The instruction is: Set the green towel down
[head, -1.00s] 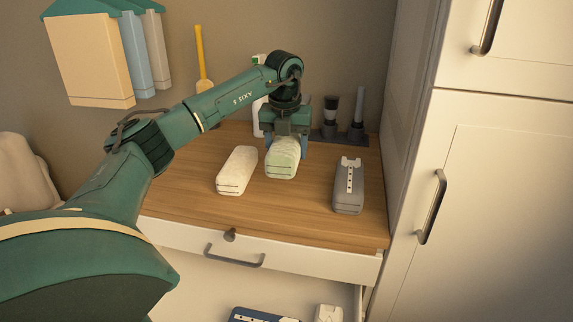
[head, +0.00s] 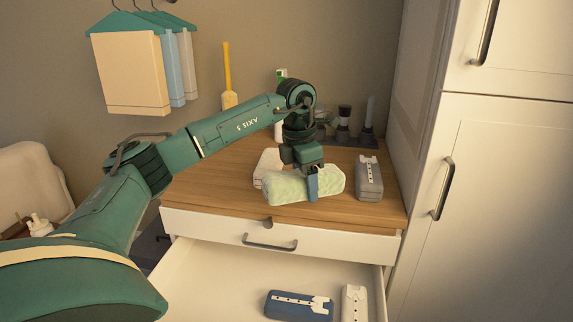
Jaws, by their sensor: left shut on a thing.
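The green towel (head: 285,188), a pale green rolled bundle, lies crosswise at the wooden top of the drawer unit, near its front edge. My left gripper (head: 309,182) points down over the towel and is shut on it. One finger shows on the near side; the other is hidden behind the towel. I cannot tell whether the towel touches the wood. My right gripper is not in view.
A whitish rolled bundle (head: 268,163) is partly hidden behind the green towel. A grey bundle (head: 369,178) lies to the right on the wooden top (head: 225,190). Bottles and brushes stand at the back. An open drawer (head: 215,285) below holds a blue item (head: 298,305) and a white item (head: 354,303).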

